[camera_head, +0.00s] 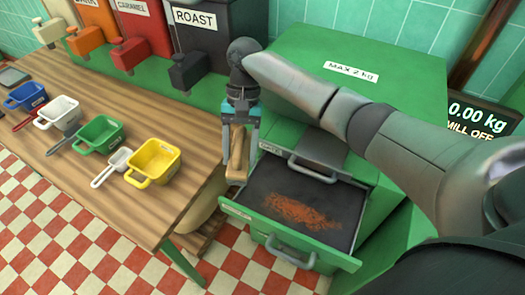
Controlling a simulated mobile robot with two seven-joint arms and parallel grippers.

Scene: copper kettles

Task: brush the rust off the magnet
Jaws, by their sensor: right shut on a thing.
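The magnet appears to be the dark flat plate (335,190) in the pulled-out drawer of the green machine. An orange-brown patch of rust (300,212) lies across its middle. My right gripper (239,145) points down at the left of the open drawer. It is shut on a wooden thing, likely the brush (237,170), which hangs down between the fingers, apart from the rust. Its bristles cannot be made out. My left gripper is not in view.
The green machine (310,70) stands behind the drawer (340,259). On the left, a wooden table (190,130) holds blue, white, green and yellow scoops (152,160) and smaller spoons. Coloured dispensers (205,45) line the back. A weight display (480,115) is at right.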

